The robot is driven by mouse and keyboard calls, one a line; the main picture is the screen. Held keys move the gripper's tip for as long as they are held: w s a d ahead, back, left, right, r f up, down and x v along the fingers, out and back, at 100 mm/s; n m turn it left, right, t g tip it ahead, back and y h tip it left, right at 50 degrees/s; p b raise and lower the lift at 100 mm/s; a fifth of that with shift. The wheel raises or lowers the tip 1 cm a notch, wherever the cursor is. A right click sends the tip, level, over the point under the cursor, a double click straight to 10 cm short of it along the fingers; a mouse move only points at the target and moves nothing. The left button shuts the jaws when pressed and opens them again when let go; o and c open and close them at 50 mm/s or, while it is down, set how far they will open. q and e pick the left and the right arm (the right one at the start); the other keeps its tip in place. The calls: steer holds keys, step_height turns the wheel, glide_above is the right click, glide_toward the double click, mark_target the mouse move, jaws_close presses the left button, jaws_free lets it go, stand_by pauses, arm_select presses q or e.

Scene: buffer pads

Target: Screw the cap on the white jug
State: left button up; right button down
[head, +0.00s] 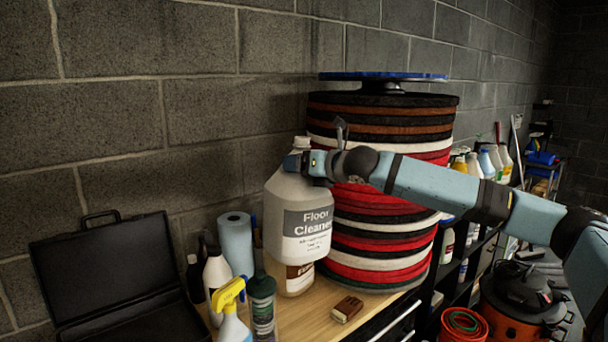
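A translucent white jug (283,203) with a grey and white "Floor Cleaner" label is in the middle of the head view, upright. My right gripper (300,163) comes in from the right at the jug's neck and appears shut on it. The jug's bottom edge shows above the wooden top, so it seems held up. A small white piece (301,143) shows above the gripper; I cannot tell whether it is a cap or the bare neck. A second jug (296,281) with a brown label is partly hidden behind and below. My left gripper is not in view.
A tall stack of buffer pads (385,240) stands right of the jug. An open black case (100,270), a blue paper roll (235,243), spray bottles and a dark green bottle (262,303) crowd the left. A small brush (347,309) lies on the wooden top (305,318).

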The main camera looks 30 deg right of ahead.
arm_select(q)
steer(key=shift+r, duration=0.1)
arm_select(e)
steer(key=shift+r, duration=0.8)
stand_by(0.4)
